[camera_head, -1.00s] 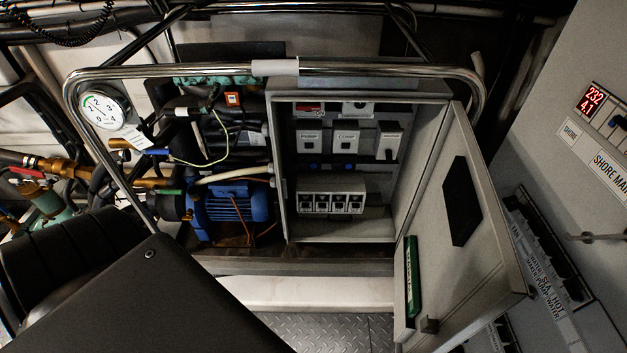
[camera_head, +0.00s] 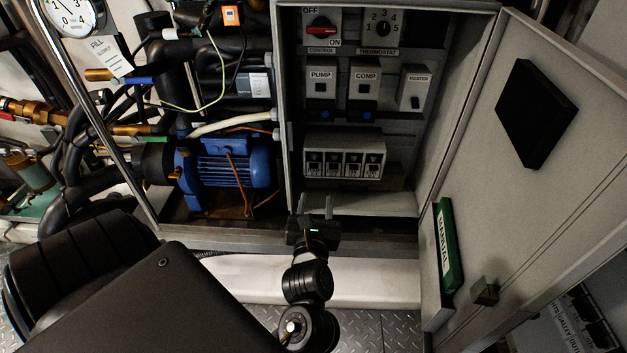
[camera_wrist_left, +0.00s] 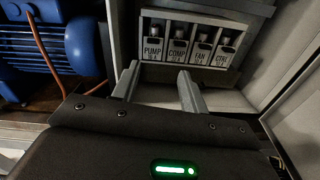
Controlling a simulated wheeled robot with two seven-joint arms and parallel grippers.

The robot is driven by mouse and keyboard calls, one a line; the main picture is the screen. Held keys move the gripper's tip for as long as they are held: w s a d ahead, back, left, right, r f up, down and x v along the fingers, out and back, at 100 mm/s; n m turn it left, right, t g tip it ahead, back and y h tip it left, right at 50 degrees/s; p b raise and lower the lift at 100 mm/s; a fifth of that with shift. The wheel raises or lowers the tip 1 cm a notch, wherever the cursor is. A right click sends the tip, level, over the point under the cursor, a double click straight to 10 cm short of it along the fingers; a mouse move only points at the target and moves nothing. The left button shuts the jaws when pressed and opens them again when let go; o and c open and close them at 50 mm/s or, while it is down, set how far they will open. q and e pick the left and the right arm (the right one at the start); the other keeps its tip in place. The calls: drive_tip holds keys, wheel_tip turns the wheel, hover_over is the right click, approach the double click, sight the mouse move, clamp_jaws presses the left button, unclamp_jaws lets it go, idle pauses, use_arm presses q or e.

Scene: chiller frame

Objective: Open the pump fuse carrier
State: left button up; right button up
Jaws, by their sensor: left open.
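The pump fuse carrier (camera_head: 313,163) is the leftmost of a row of labelled carriers low in the open grey cabinet. In the left wrist view, the carrier marked PUMP (camera_wrist_left: 153,45) appears upright in its holder, with COMP, FAN and CTRL carriers to its right. My left gripper (camera_head: 312,216) is at the cabinet's lower front edge, below the fuse row. In the left wrist view its two fingers (camera_wrist_left: 157,76) are spread and empty, pointing toward the PUMP and COMP carriers but apart from them. My right gripper is not in view.
Above the fuses are PUMP and COMP switches (camera_head: 321,82), a heater unit (camera_head: 415,91) and a red control knob (camera_head: 320,29). The cabinet door (camera_head: 480,170) stands open at right with a green manual (camera_head: 447,245). A blue motor (camera_head: 232,170) is left of the cabinet.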

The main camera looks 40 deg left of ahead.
sight(314, 167)
use_arm(q)
drive_tip(key=shift+n, duration=0.8)
drive_tip(key=x, duration=0.7)
drive_tip(key=a+r+x, duration=0.1)
drive_tip(key=x, duration=0.2)
drive_tip(key=shift+s+a, duration=0.15)
drive_tip(key=shift+a, duration=0.05)
clamp_jaws()
